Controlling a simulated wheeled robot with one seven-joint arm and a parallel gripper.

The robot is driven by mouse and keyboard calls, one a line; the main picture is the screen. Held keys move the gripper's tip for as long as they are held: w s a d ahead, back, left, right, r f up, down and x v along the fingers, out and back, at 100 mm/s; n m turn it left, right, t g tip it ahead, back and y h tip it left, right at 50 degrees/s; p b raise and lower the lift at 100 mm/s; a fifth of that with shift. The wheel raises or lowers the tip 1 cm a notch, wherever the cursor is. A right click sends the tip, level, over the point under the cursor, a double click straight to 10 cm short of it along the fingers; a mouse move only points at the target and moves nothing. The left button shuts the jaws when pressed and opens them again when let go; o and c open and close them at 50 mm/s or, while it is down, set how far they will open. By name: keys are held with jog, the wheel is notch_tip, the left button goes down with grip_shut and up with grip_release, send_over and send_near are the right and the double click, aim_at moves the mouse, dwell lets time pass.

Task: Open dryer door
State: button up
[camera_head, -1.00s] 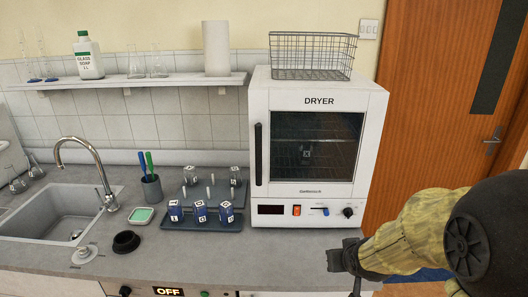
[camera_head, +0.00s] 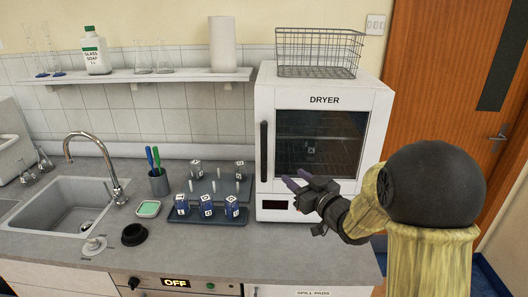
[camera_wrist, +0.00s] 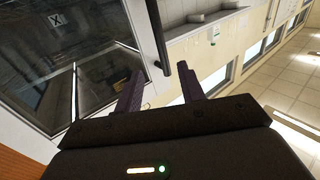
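The white dryer (camera_head: 375,110) stands on the counter with its door (camera_head: 320,143) shut. The door has a dark window and a black vertical handle (camera_head: 264,152) along its left edge. My gripper (camera_head: 295,178) is in front of the lower part of the door, to the right of the handle in the head view. In the wrist view my gripper (camera_wrist: 160,82) shows two purple fingers spread apart with nothing between them. The handle (camera_wrist: 158,38) shows beyond the fingertips, roughly in line with the gap, and appears apart from them. My gripper hides part of the dryer's control panel.
A wire basket (camera_head: 318,52) sits on top of the dryer. Left of it are racks (camera_head: 207,216) with several blue-labelled bottles, a pen cup (camera_head: 159,183) and a sink (camera_head: 62,205). The counter front (camera_head: 290,255) before the dryer is clear.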

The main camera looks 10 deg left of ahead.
aim_at(266, 153)
jog(key=p+x, duration=0.7)
jog(key=x, duration=1)
jog(key=shift+w+a, duration=0.15)
jog(key=shift+w, duration=0.05)
grip_shut()
